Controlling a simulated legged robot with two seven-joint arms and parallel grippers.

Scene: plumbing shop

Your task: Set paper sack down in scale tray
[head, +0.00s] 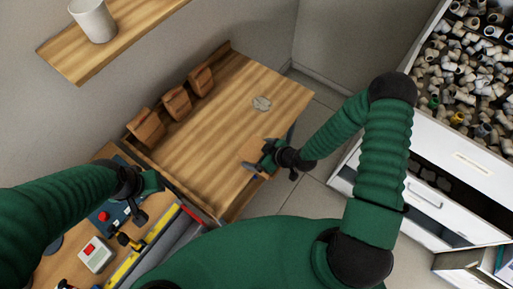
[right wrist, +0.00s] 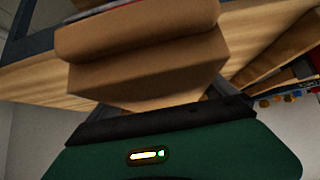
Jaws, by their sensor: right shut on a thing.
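My right gripper (head: 262,158) is shut on a brown paper sack (head: 254,150) near the right front edge of the wooden table. In the right wrist view the sack (right wrist: 145,60) fills the space ahead of the gripper, with its folded top showing; whether it touches the table is unclear.
Several brown sacks (head: 177,103) stand along the table's left edge. The middle of the wooden table (head: 215,130) is clear. A red-and-white device (head: 95,254) and a yellow level (head: 150,245) lie at lower left. A bin of pipe fittings (head: 465,70) stands at right.

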